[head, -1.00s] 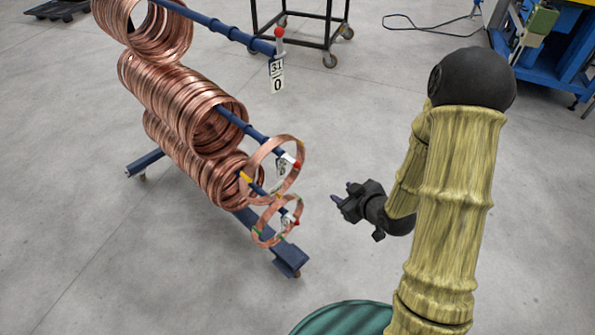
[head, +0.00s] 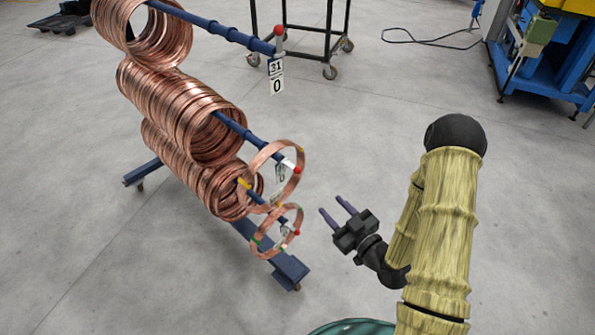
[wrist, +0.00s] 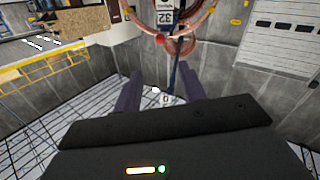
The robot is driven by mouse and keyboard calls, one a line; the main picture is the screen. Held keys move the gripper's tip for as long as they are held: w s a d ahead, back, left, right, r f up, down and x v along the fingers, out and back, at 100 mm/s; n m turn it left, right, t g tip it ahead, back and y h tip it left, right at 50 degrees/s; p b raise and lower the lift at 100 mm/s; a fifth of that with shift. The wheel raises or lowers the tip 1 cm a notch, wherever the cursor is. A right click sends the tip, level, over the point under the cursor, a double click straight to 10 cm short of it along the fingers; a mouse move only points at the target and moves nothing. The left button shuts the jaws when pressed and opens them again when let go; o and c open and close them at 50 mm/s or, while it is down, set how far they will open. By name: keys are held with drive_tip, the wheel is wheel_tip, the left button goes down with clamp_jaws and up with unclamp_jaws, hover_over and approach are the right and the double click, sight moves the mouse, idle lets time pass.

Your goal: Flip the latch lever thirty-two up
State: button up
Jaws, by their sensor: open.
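The wrist view, turned upside down, shows a white tag reading 32 (wrist: 164,17) with a red lever knob (wrist: 160,39) next to it and a copper ring around that peg end. In the head view, the middle peg's lever (head: 291,165) has a red tip and leans out sideways, not upright; its tag is too small to read. My gripper (head: 330,205) is open and empty, right of the peg ends and apart from them, fingers pointing up-left.
The top peg's lever (head: 278,36) stands upright above tags 31 and 0. The lower peg's red tip (head: 296,232) is beside another loose ring. Copper coils (head: 180,110) fill the rack's left side. The rack's base beam (head: 290,268) sticks out below.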

sight(298, 170)
drive_tip(key=b+x, duration=0.8)
drive_tip(key=x, duration=0.9)
drive_tip(key=shift+w+a+f, duration=0.1)
clamp_jaws()
